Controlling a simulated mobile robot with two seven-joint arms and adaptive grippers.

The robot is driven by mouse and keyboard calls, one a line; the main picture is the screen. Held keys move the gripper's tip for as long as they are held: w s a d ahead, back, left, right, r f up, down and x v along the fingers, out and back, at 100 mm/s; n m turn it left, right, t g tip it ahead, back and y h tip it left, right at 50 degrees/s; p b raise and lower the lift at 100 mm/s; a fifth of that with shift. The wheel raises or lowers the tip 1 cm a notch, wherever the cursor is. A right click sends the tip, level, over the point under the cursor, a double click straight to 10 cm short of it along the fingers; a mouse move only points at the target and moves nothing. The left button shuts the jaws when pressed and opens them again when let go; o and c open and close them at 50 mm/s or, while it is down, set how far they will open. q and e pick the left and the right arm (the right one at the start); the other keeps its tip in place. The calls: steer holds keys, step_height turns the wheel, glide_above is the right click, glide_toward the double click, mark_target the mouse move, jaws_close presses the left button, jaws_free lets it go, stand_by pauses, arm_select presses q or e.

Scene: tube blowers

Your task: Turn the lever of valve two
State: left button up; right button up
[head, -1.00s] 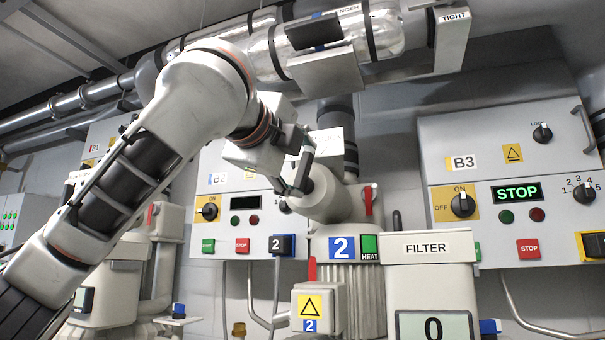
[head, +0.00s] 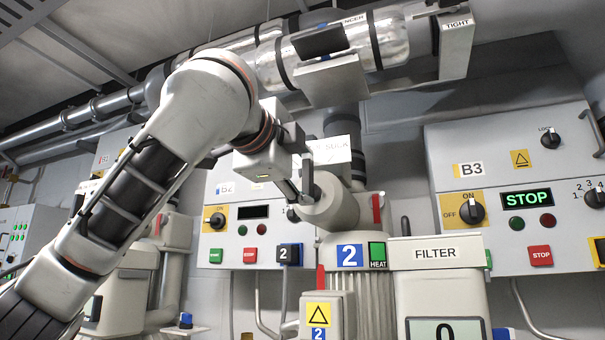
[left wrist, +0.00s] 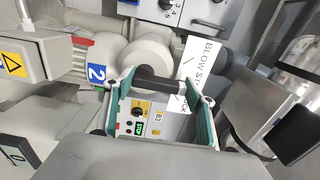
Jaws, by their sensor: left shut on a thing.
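Valve two is the pale round-bodied unit (head: 330,208) above the blue "2" plate (head: 350,256). In the left wrist view its round end (left wrist: 147,54) sits beside the "2" plate (left wrist: 97,73). A short dark lever (left wrist: 158,86) crosses in front of that end. My left gripper (left wrist: 166,90) has its green-lined fingers at the two ends of the lever and is shut on it. In the head view the left gripper (head: 303,178) is at the valve's left front, and its fingers and wrist hide most of the lever. My right gripper is not in view.
A white tag (left wrist: 203,70) hangs close beside the lever. A red handle (head: 376,207) is right of the valve. The filter box (head: 437,252) stands in front at right, the B3 panel (head: 515,190) behind it. A silver pipe (head: 380,40) runs overhead.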

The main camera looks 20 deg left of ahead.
arm_select(q)
steer(key=o, duration=1.1)
steer(key=shift+s, duration=0.1)
steer(key=s, duration=1.1)
steer(key=shift+s+a, duration=0.2)
steer(key=shift+s, duration=0.2)
